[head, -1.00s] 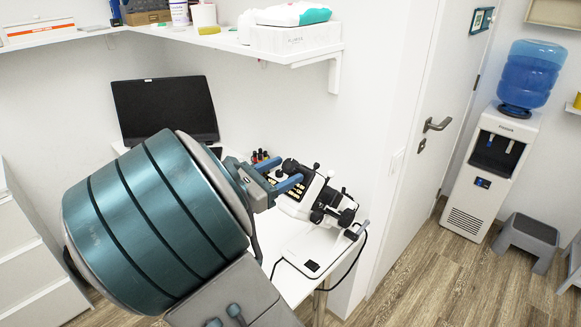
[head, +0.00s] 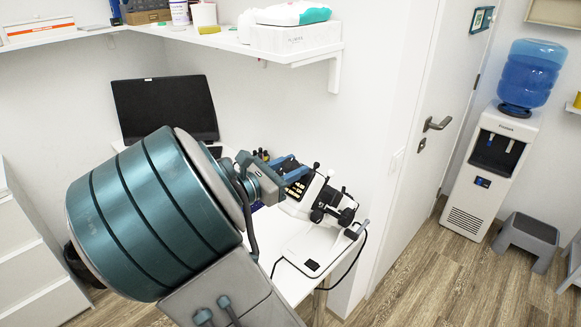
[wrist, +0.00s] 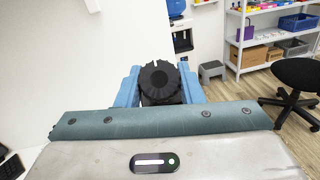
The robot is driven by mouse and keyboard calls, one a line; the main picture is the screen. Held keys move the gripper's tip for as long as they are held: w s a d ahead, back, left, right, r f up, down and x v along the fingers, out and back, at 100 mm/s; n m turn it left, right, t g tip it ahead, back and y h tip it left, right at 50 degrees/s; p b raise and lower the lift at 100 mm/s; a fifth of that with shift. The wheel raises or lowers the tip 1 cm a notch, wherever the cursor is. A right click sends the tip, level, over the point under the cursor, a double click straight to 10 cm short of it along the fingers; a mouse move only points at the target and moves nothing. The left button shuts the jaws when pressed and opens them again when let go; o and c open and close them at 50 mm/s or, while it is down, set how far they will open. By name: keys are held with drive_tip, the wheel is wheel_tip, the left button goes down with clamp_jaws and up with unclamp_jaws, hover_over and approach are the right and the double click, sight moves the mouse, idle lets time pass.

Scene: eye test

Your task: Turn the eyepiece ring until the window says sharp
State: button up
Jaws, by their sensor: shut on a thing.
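The black ribbed eyepiece ring (wrist: 160,88) shows in the middle of the wrist view, with a small white mark at its top. My gripper (wrist: 159,76) has one blue finger on each side of the ring and is shut on it. In the head view my gripper (head: 290,176) is at the left upper end of the black and white eye instrument (head: 321,200), and the ring is hard to make out there. No window with readable words shows in either view.
The instrument stands on a white table (head: 290,283), with a dark laptop (head: 165,108) behind. A shelf (head: 225,42) hangs above. A door (head: 425,110) and water dispenser (head: 490,165) are to the right. A black chair (wrist: 295,85) shows in the wrist view.

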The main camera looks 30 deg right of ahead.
drive_tip(key=shift+m, duration=0.3)
drive_tip(key=m+g+p, duration=0.1)
drive_tip(key=m+g, duration=0.2)
drive_tip(key=shift+p, duration=0.3)
drive_tip(key=shift+m+g+y+p, duration=0.4)
drive_tip(key=shift+m+g+p, duration=0.25)
drive_tip(key=shift+m+g, duration=1.05)
drive_tip(key=shift+m, duration=0.4)
drive_tip(key=o, duration=1)
drive_tip(key=shift+a, duration=0.1)
drive_tip(key=w+a+r+b, duration=0.1)
drive_tip(key=a, duration=1.2)
drive_tip(key=shift+w+a+r+b, duration=0.2)
drive_tip(key=shift+w+a+b, duration=0.1)
drive_tip(key=shift+w+b, duration=0.1)
